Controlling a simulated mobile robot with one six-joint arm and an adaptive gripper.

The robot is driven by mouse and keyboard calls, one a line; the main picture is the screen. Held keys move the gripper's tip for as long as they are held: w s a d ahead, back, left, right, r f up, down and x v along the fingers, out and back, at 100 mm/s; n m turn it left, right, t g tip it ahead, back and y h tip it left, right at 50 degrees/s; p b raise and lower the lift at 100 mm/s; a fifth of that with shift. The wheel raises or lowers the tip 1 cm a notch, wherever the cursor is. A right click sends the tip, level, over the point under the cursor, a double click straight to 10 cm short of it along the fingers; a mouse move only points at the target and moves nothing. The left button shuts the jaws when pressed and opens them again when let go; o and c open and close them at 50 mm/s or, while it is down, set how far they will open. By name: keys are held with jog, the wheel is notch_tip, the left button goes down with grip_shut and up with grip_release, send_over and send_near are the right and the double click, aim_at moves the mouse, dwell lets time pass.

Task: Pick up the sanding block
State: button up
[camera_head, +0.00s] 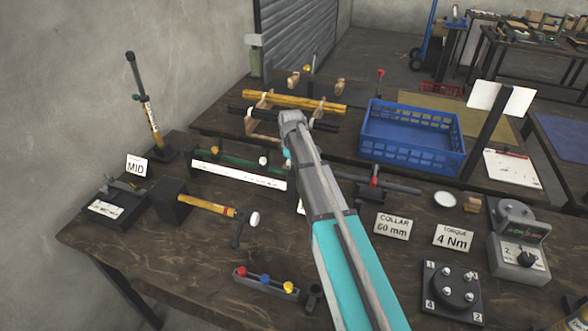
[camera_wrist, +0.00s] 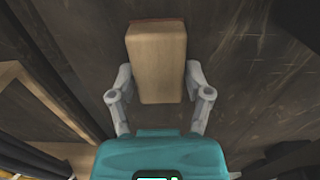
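The sanding block (camera_wrist: 156,62) shows in the wrist view as a pale wooden block with a thin reddish edge at its far end. My gripper (camera_wrist: 158,68) has one grey finger on each side of it. The left fingertip looks very close to the block's side, and a narrow gap seems to show at the right. I cannot tell whether the fingers press on it or whether the block rests on the dark wood below. In the head view my own arm hides the block and the fingers; only a bit of my gripper's teal body shows.
A blue crate (camera_head: 411,138) stands behind right. Yellow rods (camera_head: 300,101) lie in wooden cradles behind. Collar (camera_head: 393,226) and torque (camera_head: 453,238) signs stand right. Bare tabletop shows front left.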

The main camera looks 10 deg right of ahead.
jog(key=c, duration=0.6)
jog(key=shift+o, duration=0.2)
jog(key=shift+r, duration=0.2)
notch_tip(320, 180, up, 10)
jog(key=p, duration=1)
jog(key=shift+f, duration=0.2)
jog(key=o, duration=0.5)
jog(key=c, duration=0.4)
jog(key=shift+o, duration=0.2)
notch_tip(320, 180, up, 16)
jog(key=p, duration=1.6)
